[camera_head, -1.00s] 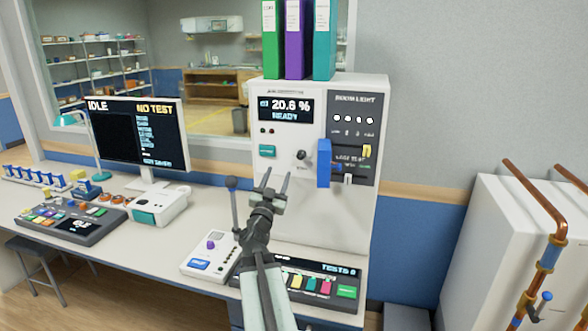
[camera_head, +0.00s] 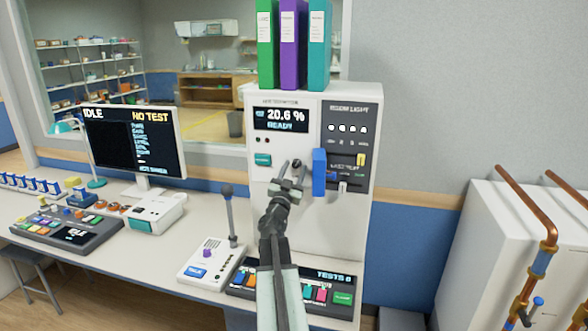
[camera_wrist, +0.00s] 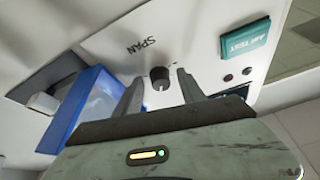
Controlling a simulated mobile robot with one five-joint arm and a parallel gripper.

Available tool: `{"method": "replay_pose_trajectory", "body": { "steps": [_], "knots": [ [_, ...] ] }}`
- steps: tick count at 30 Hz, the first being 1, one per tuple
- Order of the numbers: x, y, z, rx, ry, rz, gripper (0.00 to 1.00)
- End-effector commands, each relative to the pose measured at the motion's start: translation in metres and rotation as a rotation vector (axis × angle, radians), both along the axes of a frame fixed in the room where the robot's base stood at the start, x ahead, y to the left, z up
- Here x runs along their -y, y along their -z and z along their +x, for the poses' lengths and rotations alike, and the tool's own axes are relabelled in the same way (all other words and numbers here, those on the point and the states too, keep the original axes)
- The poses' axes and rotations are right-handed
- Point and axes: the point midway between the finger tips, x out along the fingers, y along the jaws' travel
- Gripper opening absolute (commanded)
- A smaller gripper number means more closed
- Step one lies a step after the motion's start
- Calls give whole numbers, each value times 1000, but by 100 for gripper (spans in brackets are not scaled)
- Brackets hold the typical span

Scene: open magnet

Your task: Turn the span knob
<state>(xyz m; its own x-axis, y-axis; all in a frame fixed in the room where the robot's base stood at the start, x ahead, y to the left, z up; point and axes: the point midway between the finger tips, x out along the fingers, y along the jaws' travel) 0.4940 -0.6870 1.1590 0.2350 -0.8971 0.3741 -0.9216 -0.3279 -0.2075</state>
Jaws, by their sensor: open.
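The span knob is a small dark round knob (camera_wrist: 160,77) on the white cabinet front, with the label SPAN beside it in the wrist view. In the head view the knob (camera_head: 297,163) shows just at the tips of my fingers, below the 20.6 % display (camera_head: 281,119). My gripper (camera_wrist: 156,90) is open, one finger on each side of the knob in the wrist view. In the head view my gripper (camera_head: 290,170) points at the panel. I cannot tell whether the fingers touch the knob or how far they are from the panel.
A blue block-like part (camera_head: 319,172) juts from the panel just right of my gripper; it also shows at left in the wrist view (camera_wrist: 85,107). A green button (camera_head: 263,160) sits left of the knob. A lever (camera_head: 229,210) stands on the desk to the left.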

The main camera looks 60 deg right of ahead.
Motion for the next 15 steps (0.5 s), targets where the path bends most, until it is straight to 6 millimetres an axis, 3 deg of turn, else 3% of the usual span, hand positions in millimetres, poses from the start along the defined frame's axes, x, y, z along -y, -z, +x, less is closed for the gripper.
{"method": "replay_pose_trajectory", "body": {
  "steps": [2, 7, 15],
  "knots": [
    [-1, 1, 0, 0, 0, 0, 47],
    [-1, 1, 0, 0, 0, 0, 3],
    [-1, 0, 1, 12, -1, 3, 0]
  ]
}}
